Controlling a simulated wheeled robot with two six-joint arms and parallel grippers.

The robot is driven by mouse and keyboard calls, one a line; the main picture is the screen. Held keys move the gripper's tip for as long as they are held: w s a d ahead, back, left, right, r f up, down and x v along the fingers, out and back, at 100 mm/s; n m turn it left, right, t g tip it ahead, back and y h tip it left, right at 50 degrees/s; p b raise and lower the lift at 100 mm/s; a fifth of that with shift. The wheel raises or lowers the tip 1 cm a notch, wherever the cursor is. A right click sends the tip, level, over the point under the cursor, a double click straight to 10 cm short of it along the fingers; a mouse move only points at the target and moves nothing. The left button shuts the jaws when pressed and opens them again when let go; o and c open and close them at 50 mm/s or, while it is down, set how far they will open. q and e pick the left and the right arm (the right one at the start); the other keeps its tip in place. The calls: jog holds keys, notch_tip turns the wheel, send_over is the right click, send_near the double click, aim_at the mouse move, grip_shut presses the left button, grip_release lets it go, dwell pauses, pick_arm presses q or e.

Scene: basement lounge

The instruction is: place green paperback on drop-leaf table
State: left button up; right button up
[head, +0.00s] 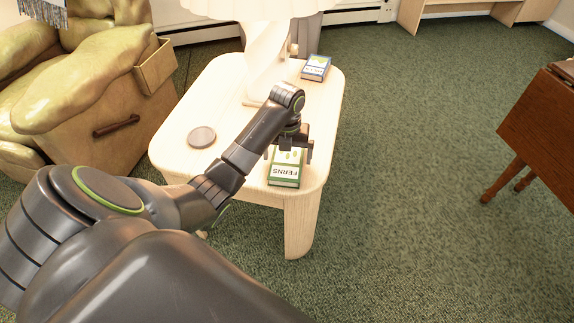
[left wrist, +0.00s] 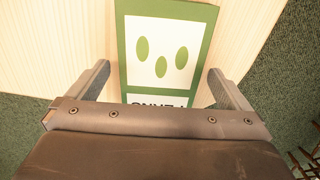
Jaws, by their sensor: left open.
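The green paperback (head: 285,177), with "FERNS" on its cover, lies flat near the front right edge of a pale wooden side table (head: 226,110). My left gripper (head: 289,148) is over the far part of the book. In the left wrist view the green paperback (left wrist: 158,50) lies between the two spread fingers of my left gripper (left wrist: 160,88), with a gap on each side; the palm hides its lower part. The drop-leaf table (head: 543,120), reddish brown with turned legs, stands at the right edge, partly cut off. My right gripper is not in view.
A blue book (head: 316,67) lies at the side table's back right, near a large white lamp (head: 266,50). A round coaster (head: 202,137) lies at the left. A yellow-green armchair (head: 85,90) stands left. Green carpet (head: 420,150) is clear between the tables.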

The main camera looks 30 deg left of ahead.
pick_arm(q)
jog(key=shift+f, duration=0.8)
jog(key=shift+c, duration=0.4)
jog(key=c, duration=1.1)
jog(key=shift+o, duration=0.2)
jog(key=shift+r, duration=0.1)
